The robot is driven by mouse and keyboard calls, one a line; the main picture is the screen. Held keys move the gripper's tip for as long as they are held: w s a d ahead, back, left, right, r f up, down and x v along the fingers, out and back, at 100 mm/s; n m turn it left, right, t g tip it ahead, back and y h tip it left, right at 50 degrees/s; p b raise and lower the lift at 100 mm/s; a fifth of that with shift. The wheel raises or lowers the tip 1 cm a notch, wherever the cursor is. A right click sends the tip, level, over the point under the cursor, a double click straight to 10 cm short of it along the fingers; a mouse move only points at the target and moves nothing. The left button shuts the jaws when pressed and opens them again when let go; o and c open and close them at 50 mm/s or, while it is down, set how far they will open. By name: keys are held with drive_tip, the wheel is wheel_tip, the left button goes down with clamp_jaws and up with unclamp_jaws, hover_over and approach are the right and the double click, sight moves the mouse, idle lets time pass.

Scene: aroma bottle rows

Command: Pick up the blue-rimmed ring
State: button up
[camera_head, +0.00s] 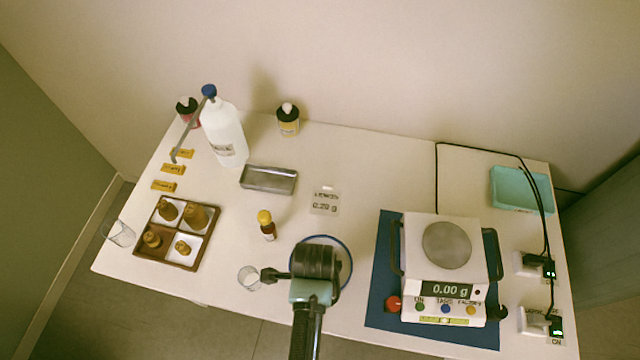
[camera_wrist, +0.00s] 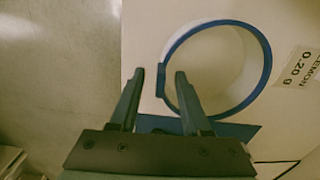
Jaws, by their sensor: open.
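The blue-rimmed ring (camera_wrist: 268,62) lies on the table near its front edge, a pale band with a blue rim and a small blue tab at its left in the wrist view. In the head view its rim (camera_head: 351,263) shows partly behind my arm. My gripper (camera_wrist: 159,73) is open and empty over the ring's left side in the wrist view. The tab appears between the two fingers, and the right finger overlaps the rim. I cannot tell the height of the fingers above the ring or whether they touch it.
A clear glass (camera_head: 249,278) and a brown bottle with yellow cap (camera_head: 267,226) stand left of the ring. A balance (camera_head: 445,262) on a blue mat (camera_head: 380,310) is at right. A divided tray (camera_head: 168,258), metal tray (camera_head: 269,180) and white wash bottle (camera_head: 224,132) stand left.

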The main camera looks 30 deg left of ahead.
clamp_jaws()
idle(0.5)
